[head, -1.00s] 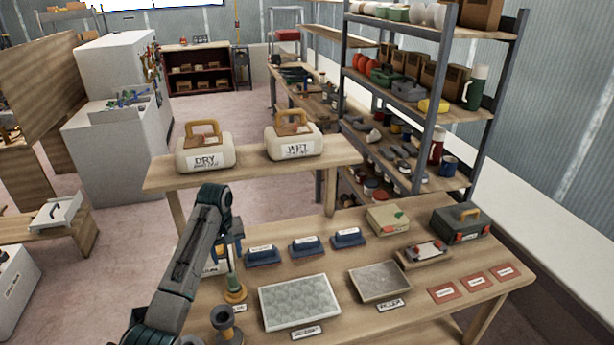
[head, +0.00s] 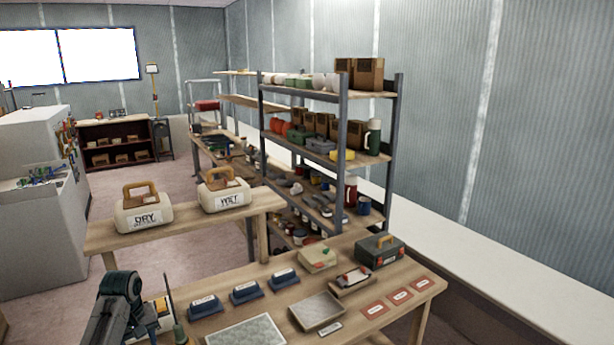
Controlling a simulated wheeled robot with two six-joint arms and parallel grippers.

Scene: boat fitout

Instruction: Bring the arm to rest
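My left arm (head: 118,300) comes in at the bottom left, bent beside the left end of the workbench (head: 395,312). Its fingertips are hidden or cut off, so I cannot tell whether the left gripper is open or shut. No held object shows clearly. My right arm and gripper are not in view.
The bench holds several blue blocks (head: 245,291), a pale tray (head: 245,334), a grey tray (head: 317,312), red cards (head: 400,295) and a dark toolbox (head: 380,249). Cases marked DRY (head: 145,213) and WET (head: 224,195) stand on a raised shelf. A loaded rack (head: 340,170) stands behind.

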